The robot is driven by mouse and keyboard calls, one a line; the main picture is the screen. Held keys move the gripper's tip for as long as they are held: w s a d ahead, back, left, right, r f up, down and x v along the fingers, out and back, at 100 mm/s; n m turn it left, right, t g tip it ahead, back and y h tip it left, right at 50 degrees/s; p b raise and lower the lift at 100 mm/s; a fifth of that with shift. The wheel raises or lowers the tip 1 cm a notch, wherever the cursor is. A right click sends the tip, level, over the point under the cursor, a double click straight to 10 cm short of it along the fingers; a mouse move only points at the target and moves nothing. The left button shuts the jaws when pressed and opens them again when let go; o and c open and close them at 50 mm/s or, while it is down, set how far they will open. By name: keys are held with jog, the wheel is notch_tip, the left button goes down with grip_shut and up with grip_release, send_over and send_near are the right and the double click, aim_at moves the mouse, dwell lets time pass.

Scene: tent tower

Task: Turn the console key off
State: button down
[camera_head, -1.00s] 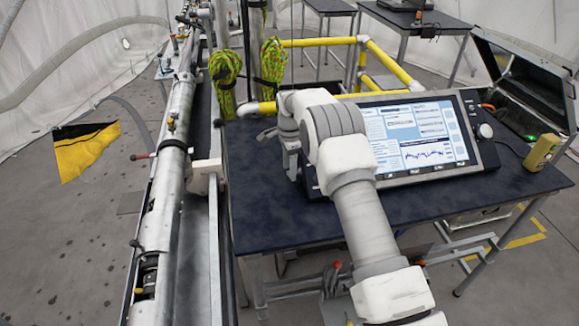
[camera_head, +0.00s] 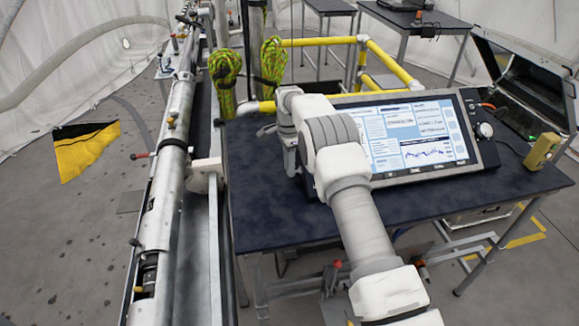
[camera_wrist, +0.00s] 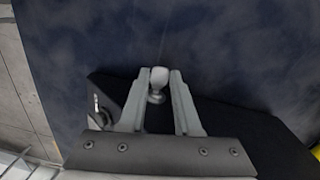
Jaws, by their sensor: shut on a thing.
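The console (camera_head: 486,150) is a tilted panel with a lit screen (camera_head: 430,140) on the dark table. My arm covers its left end in the head view, so the key is hidden there. In the wrist view, a small pale-grey knob on a metal stem, which looks like the console key (camera_wrist: 158,84), stands between the two fingers of my gripper (camera_wrist: 159,76). The fingers are closed on it near their tips. The key's on or off position cannot be read from this view.
The dark table (camera_head: 270,215) has bare room in front of the console. A yellow handheld device (camera_head: 541,151) stands at its right, by an open black case (camera_head: 525,85). A long metal tube assembly (camera_head: 165,200) runs along the left. Yellow railing (camera_head: 390,62) stands behind.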

jog(key=shift+w+r+g, duration=0.1)
jog(key=shift+w+g, duration=0.1)
jog(key=shift+g, duration=0.1)
dwell(0.4)
jog(key=c, duration=0.6)
grip_release()
jog(key=r, duration=0.6)
jog(key=shift+w+a+p, duration=0.1)
jog(key=shift+w+p, duration=0.2)
jog(key=shift+p, duration=0.05)
jog(key=r+p, duration=0.1)
jog(key=p, duration=0.2)
jog(key=shift+w+r, duration=0.1)
jog(key=shift+r, duration=0.05)
